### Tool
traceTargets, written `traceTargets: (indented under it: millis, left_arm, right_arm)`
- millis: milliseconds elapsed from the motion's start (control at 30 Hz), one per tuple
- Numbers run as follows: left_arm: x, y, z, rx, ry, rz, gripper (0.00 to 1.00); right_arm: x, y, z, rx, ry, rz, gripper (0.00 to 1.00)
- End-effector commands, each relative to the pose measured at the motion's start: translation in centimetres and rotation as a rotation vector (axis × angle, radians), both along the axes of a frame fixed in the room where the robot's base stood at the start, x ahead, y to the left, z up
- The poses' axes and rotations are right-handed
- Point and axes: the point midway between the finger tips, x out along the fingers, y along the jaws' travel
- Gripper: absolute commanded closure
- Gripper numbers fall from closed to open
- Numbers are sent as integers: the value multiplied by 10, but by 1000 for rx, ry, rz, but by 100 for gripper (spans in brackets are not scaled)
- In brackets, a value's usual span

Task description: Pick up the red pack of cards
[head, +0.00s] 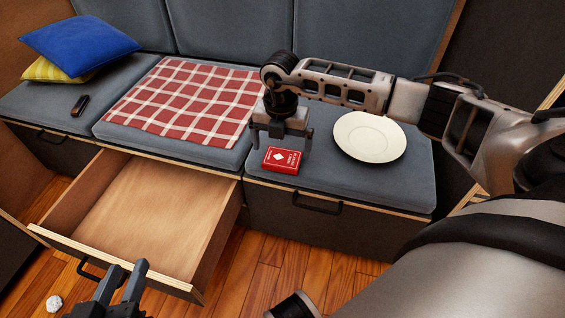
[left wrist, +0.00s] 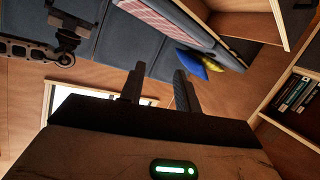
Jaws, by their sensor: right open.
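The red pack of cards (head: 282,160) lies flat on the grey seat cushion, left of a white plate, with a white diamond on its top. My right gripper (head: 281,146) is open and points down over the pack. Its two fingers stand to either side of the pack in the picture; I cannot tell whether they touch it or the cushion. My left gripper (head: 122,271) is open and empty at the bottom left, in front of the open drawer. Its parted fingers (left wrist: 158,80) also show in the left wrist view. The pack cannot be made out there.
The white plate (head: 369,137) lies right of the pack. A red checked cloth (head: 182,99) covers the cushion to the left. Blue (head: 80,45) and yellow (head: 48,71) pillows and a small dark object (head: 80,105) lie further left. An empty wooden drawer (head: 150,210) juts out below.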

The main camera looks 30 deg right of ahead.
Motion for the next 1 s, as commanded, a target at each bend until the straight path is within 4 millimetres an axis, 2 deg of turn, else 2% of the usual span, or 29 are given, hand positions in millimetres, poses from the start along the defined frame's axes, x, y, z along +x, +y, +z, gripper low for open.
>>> traceTargets:
  millis: [167, 333, 500, 733, 767, 800, 900, 1000]
  left_arm:
    - [0, -1, 0, -12, -6, 0, 67]
    - [-1, -3, -8, -53, 2, -3, 67]
    - [1, -6, 1, -109, -16, -7, 67]
    - [4, -8, 10, -129, -31, -5, 67]
    - [4, -8, 10, -129, -31, -5, 67]
    - [4, -8, 10, -129, -31, -5, 67]
    - [4, -8, 10, -129, -31, -4, 67]
    - [4, -8, 10, -129, -30, -5, 67]
  right_arm:
    - [0, 0, -10, 0, 0, 1, 0]
    - [-1, 3, -33, 0, 0, 1, 0]
    - [-1, 4, -55, 1, 0, 2, 0]
    - [0, 3, -56, 1, -1, 1, 0]
    - [0, 3, -56, 1, -1, 1, 6]
    - [0, 3, -56, 1, -1, 1, 17]
    - [0, 3, -56, 1, -1, 1, 41]
    - [0, 3, -55, 2, -2, 1, 41]
